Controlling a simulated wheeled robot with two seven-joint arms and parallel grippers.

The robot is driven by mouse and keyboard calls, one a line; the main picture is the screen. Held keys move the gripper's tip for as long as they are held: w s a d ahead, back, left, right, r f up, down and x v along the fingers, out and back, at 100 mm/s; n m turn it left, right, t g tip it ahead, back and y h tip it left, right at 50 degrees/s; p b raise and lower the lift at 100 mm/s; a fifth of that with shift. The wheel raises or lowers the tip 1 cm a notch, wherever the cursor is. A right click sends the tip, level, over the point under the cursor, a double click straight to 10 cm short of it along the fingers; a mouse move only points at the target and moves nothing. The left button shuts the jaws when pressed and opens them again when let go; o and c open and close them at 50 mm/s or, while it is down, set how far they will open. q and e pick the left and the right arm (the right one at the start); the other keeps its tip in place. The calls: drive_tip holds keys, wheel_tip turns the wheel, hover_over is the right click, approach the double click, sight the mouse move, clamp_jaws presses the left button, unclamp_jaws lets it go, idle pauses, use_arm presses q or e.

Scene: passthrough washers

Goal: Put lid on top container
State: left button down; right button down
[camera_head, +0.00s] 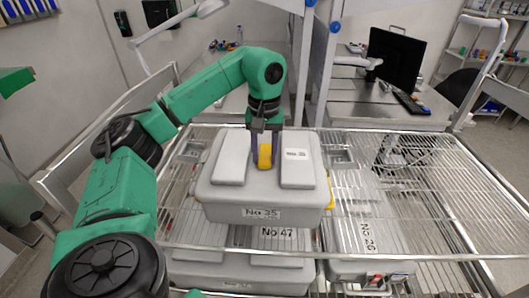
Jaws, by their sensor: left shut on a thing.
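A grey lid (230,160) with two raised pads lies over the top container (230,214), labelled No 35. The container is on the wire rack, left of its middle. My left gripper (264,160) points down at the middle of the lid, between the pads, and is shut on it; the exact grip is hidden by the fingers. A yellow patch shows at the fingertips. The lid looks level and lined up with the container; I cannot tell whether a gap is left between them. My right gripper is not in view.
Below the wire rack (430,190) are more grey containers, No 47 (235,272) and No 26 (345,235). The rack's right side is bare. Behind stand blue-grey posts (327,50) and a desk with a monitor (397,60).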

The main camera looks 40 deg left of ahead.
use_arm(q)
drive_tip(key=shift+c, duration=0.3)
unclamp_jaws()
drive_tip(key=shift+s, duration=0.1)
drive_tip(key=shift+r+p, duration=1)
drive_tip(key=shift+r, duration=2.55)
